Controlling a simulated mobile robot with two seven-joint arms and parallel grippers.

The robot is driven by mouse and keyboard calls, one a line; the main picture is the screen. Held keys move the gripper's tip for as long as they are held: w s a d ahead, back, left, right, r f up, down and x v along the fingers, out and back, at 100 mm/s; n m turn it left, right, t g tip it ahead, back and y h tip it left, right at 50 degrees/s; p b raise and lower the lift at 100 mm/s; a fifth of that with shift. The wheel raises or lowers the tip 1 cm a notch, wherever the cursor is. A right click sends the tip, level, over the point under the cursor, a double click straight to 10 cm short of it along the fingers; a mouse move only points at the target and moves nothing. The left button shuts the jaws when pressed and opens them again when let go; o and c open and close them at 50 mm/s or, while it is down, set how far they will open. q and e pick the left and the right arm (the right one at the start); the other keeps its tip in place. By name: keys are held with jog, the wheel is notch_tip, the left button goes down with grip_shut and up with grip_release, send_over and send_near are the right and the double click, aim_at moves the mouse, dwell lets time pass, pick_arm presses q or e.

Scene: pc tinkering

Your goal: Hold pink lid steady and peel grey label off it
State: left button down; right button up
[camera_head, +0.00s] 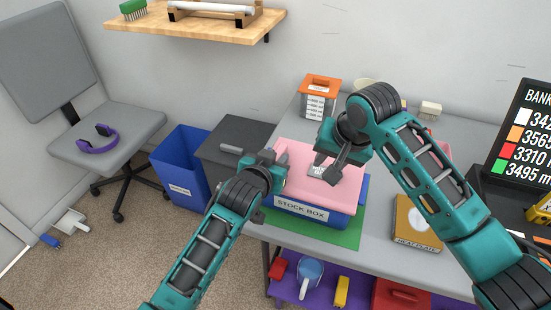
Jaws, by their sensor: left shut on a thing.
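The pink lid (300,155) lies on the blue stock box (334,218), which stands on a green mat (345,238) at the table's left end. My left gripper (279,164) is at the lid's left edge and is shut on the lid. The small grey label (316,171) is on the lid's top, partly covered by my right gripper (325,174). The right gripper points down with its fingertips at the label. I cannot tell whether its fingers are closed or touching the label.
An orange-topped container (319,99) stands behind the lid. A heat plate box (415,224) lies to the right. A dark grey cabinet (236,146) and a blue bin (180,165) stand left of the table. A wooden shelf (200,24) hangs above.

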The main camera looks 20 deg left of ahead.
jog(key=d+r+h, duration=0.1)
jog(key=w+d+r+m+h, duration=0.1)
jog(key=d+h, duration=0.1)
jog(key=shift+r+g, duration=0.1)
jog(key=shift+g, duration=0.2)
jog(key=shift+x, duration=3.4)
jog(key=shift+c, duration=0.4)
grip_shut()
